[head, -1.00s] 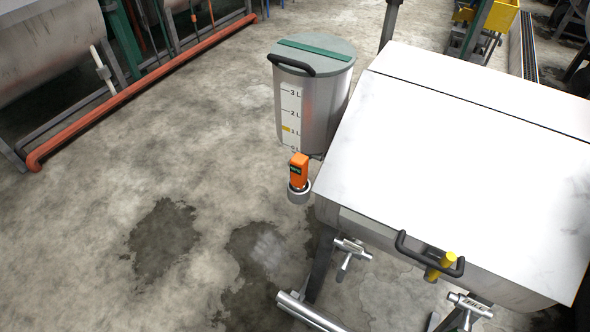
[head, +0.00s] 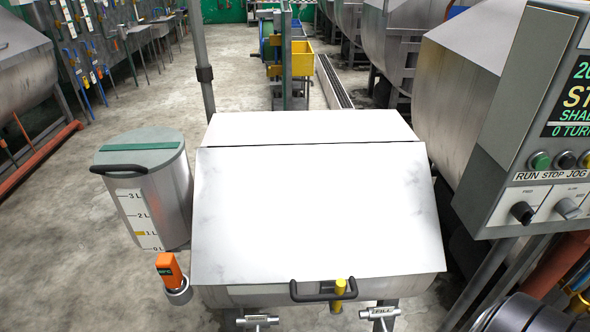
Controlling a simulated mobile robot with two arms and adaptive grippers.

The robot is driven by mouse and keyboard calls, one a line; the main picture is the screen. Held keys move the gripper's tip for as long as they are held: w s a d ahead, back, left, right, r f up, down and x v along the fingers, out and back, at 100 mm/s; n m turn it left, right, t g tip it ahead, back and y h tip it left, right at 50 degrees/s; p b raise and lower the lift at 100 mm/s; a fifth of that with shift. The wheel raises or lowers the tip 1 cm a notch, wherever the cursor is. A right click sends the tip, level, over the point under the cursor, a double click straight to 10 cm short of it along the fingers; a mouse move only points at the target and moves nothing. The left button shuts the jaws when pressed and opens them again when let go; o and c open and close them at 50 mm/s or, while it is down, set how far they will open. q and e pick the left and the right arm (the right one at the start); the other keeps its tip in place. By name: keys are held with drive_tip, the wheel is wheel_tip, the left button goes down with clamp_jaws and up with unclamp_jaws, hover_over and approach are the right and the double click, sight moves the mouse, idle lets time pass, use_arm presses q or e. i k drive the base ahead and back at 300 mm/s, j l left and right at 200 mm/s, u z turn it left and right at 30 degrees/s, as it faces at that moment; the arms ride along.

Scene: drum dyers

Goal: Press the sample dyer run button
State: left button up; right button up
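The sample dyer's control panel (head: 508,188) stands at the right edge of the head view, partly cut off. Its green run button (head: 539,161) sits at the left of a row over the label RUN STOP JOG. A display (head: 572,95) above shows green and yellow text, cut off at the right. The steel dyer (head: 315,205) with its closed lid fills the middle. Neither of my grippers shows in the view.
A lidded steel tank (head: 165,200) with a litre scale is at the dyer's left, with an orange-handled valve (head: 169,270) below. A black handle and yellow knob (head: 340,287) are on the dyer's front. Open floor lies at left; a yellow bin (head: 302,58) stands behind.

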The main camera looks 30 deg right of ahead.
sight(540, 163)
drive_tip(key=z, duration=2.4)
